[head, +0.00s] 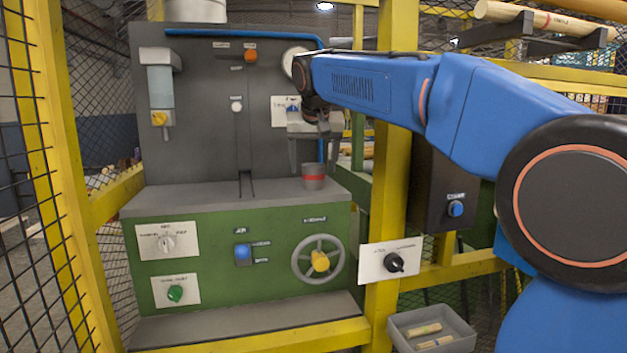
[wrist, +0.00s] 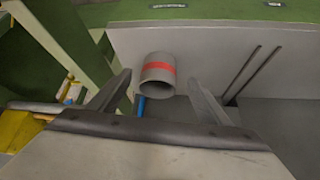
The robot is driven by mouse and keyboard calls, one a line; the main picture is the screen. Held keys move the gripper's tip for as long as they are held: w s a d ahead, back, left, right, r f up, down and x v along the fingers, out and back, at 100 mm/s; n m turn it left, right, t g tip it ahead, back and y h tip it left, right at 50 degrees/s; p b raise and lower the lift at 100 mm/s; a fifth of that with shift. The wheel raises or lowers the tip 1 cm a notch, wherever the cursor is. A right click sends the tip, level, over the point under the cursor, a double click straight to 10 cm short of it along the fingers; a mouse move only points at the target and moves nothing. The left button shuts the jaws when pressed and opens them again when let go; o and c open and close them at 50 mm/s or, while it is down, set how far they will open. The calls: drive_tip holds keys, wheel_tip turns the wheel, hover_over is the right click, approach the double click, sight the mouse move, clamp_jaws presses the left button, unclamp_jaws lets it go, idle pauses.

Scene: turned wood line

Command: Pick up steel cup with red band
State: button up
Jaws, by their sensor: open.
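The steel cup with a red band (head: 314,176) stands upright on the grey ledge of the green machine, near the ledge's right end. In the wrist view the cup (wrist: 157,76) shows between and beyond the two fingertips, with its red band across the middle. My gripper (head: 308,168) is open and empty. It hangs over the ledge by the cup in the head view, and its fingers also show in the wrist view (wrist: 160,82). I cannot tell whether a finger touches the cup.
The grey back panel (head: 205,120) rises behind the ledge (head: 200,196). A dispenser (head: 160,85) hangs at its left. A yellow post (head: 388,180) stands right of the cup. A grey bin (head: 432,320) with wooden pieces sits low at right. The ledge's left part is clear.

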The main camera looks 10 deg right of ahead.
sight(314, 173)
drive_tip(key=x, duration=0.4)
drive_tip(key=shift+w+d+f, duration=0.1)
drive_tip(key=shift+w+f, duration=0.1)
drive_tip(key=shift+f, duration=0.05)
drive_tip(key=c, duration=1.2)
drive_tip(key=shift+o, duration=0.2)
drive_tip(key=shift+r, duration=0.15)
